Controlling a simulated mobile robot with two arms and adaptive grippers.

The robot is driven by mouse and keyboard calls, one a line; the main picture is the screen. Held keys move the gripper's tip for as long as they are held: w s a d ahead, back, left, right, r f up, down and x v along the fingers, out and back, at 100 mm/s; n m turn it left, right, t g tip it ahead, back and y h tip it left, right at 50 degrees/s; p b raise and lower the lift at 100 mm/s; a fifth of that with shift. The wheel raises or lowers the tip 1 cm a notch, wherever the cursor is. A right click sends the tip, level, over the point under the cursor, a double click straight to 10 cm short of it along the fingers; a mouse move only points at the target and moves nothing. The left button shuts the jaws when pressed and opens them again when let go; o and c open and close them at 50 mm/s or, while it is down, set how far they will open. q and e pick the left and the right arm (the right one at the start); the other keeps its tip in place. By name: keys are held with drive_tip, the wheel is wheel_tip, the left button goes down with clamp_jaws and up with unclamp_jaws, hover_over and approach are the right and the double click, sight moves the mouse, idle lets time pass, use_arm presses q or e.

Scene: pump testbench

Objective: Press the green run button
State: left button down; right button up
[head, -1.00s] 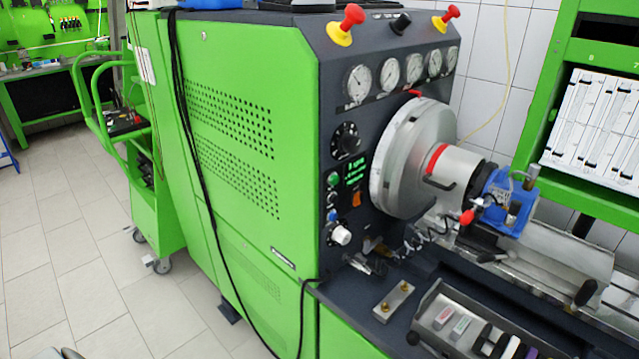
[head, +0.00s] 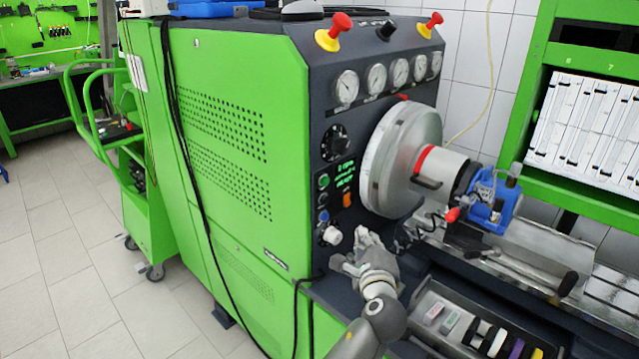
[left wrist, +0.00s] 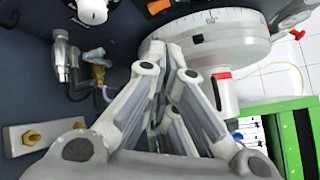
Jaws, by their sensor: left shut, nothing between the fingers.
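The green run button (head: 324,181) is a small round button on the dark control panel of the green test bench, at the top of a short column of buttons left of the green display. My left gripper (head: 361,238) is shut and empty. It is in front of the panel's lower part, below and right of the button and apart from it. In the left wrist view its fingers (left wrist: 168,82) are together, and the green button cannot be made out. My right gripper is not in view.
A white knob (head: 332,236) sits below the buttons, close left of my gripper. The large metal disc (head: 402,160) stands right of the panel. A tray (head: 425,300) with several small items lies at the lower right. A brass-studded plate (left wrist: 40,137) is beside my gripper.

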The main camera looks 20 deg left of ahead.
sight(325, 181)
use_arm(q)
wheel_tip(325, 181, up, 8)
drive_tip(key=m+t+y, duration=0.1)
drive_tip(key=shift+w+d+m+t, duration=0.3)
drive_tip(key=shift+w+d+m, duration=0.05)
drive_tip(key=shift+w+m, duration=0.05)
drive_tip(key=shift+r, duration=0.1)
drive_tip(key=w+a+p, duration=0.1)
drive_tip(key=w+a, duration=0.2)
drive_tip(key=a, duration=0.5)
drive_tip(key=shift+a, duration=0.2)
idle(1.1)
drive_tip(key=shift+a, duration=0.4)
